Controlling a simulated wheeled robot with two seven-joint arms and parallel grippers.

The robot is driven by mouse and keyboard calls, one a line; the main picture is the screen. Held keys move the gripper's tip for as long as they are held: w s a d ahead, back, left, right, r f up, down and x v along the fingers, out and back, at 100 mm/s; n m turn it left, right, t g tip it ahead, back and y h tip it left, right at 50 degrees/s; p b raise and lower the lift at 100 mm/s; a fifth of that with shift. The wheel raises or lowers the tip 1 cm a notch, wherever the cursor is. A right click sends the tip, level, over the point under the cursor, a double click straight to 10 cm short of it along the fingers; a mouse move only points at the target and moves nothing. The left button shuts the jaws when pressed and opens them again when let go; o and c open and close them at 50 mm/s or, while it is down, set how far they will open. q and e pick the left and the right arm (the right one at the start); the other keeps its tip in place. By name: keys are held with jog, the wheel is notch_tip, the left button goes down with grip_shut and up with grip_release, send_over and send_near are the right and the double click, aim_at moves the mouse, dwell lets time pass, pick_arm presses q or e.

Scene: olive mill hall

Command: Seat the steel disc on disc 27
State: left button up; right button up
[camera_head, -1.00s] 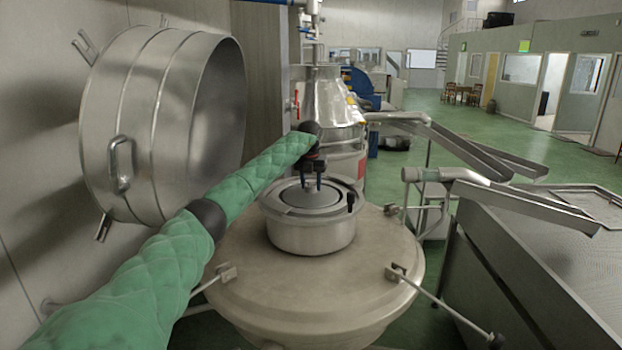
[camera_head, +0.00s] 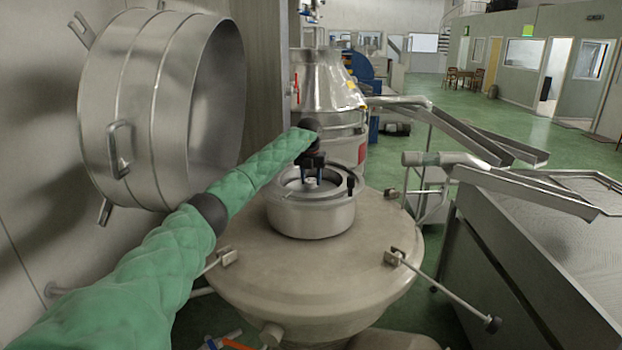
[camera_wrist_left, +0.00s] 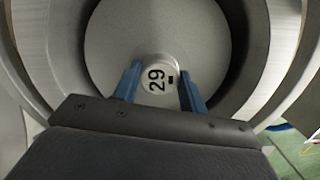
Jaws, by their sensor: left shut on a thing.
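My left gripper (camera_head: 312,181) is shut on the knob of the steel disc (camera_head: 292,186), at the mouth of the round steel bowl (camera_head: 312,219). In the left wrist view the gripper (camera_wrist_left: 160,84) has its blue fingers on either side of the knob (camera_wrist_left: 158,77), which is marked 29. The grey disc face (camera_wrist_left: 155,35) lies within a dark ring, with the bright bowl rim around it. Disc 27 is not visible; whatever lies under the held disc is hidden. My right gripper is not in view.
The bowl stands on a wide beige machine top (camera_head: 300,268) with clamp arms (camera_head: 440,288) at its edge. A large open steel cover (camera_head: 150,115) hangs at the left. Metal chutes (camera_head: 520,185) and a mesh-topped tank (camera_head: 540,255) are at the right.

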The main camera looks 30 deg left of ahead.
aim_at(311, 180)
pick_arm(q)
jog(key=shift+f, duration=0.5)
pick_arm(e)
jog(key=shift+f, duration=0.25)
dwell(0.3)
pick_arm(q)
jog(key=o, duration=1.3)
jog(key=shift+o, duration=0.2)
jog(key=shift+f, duration=0.1)
jog(key=shift+b, duration=0.3)
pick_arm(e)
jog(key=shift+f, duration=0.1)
pick_arm(q)
jog(key=shift+r, duration=0.2)
jog(key=r+b, duration=0.2)
jog(key=r, duration=0.1)
jog(key=r+b, duration=0.1)
jog(key=shift+s+r, duration=0.3)
jog(key=shift+d+r+b, duration=0.15)
jog(key=shift+r+b, duration=0.4)
jog(key=shift+r, duration=0.3)
jog(key=shift+s+r, duration=0.15)
jog(key=shift+r, duration=0.45)
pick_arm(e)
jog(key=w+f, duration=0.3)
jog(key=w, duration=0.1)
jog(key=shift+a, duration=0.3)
